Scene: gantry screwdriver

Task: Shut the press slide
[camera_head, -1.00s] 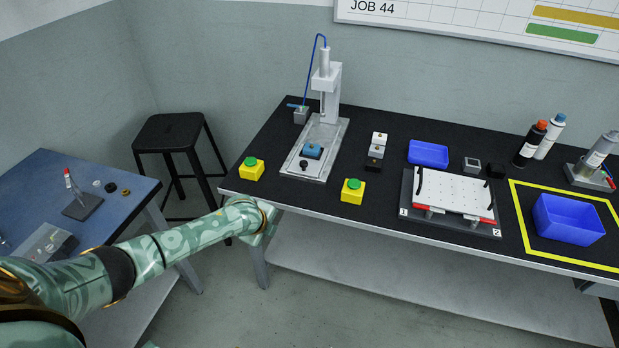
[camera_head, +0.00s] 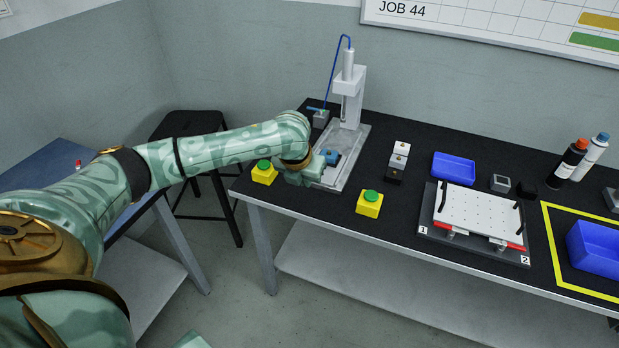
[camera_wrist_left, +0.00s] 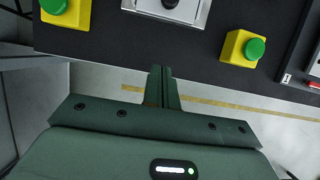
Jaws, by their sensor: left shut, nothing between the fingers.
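The press (camera_head: 349,92) stands at the back left of the black bench, with a grey base plate (camera_head: 352,150) in front of its column. A blue block (camera_head: 332,156) sits on the front part of this plate, out from under the press head. My left gripper (camera_head: 314,172) is at the plate's front end and hides the black knob there. In the left wrist view the knob (camera_wrist_left: 170,3) shows at the top edge on the metal slide plate (camera_wrist_left: 190,10). There my left gripper (camera_wrist_left: 161,70) is shut and empty, apart from the knob. My right gripper is not in view.
Yellow boxes with green buttons stand left (camera_head: 264,174) and right (camera_head: 369,204) of the press. A small white-and-black block stack (camera_head: 398,160) and a white perforated plate fixture (camera_head: 476,216) lie further right. A black stool (camera_head: 190,125) is behind my arm.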

